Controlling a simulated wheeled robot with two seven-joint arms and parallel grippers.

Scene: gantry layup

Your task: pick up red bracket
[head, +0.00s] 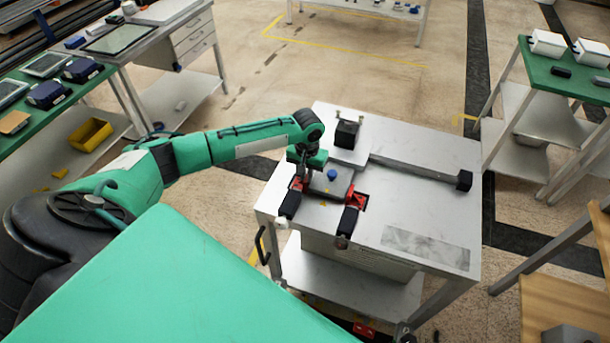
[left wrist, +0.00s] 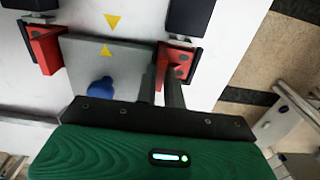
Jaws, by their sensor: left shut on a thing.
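A red bracket (head: 297,184) is at the left edge of a grey plate (head: 331,181) on the white table. In the left wrist view this red bracket (left wrist: 176,62) is right of the plate. My left gripper (head: 306,167) reaches down over it, with the fingers (left wrist: 166,92) shut on it; the exact contact is partly hidden. A second red bracket (head: 357,199) sits at the plate's other side and shows at left in the left wrist view (left wrist: 42,48). My right gripper is not in view.
The plate carries a blue knob (head: 332,174). Black blocks (head: 290,205) stand beside the brackets. A black cube (head: 346,133) and a long grey bar (head: 415,172) lie farther back. A green-topped bench (head: 575,80) stands at right.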

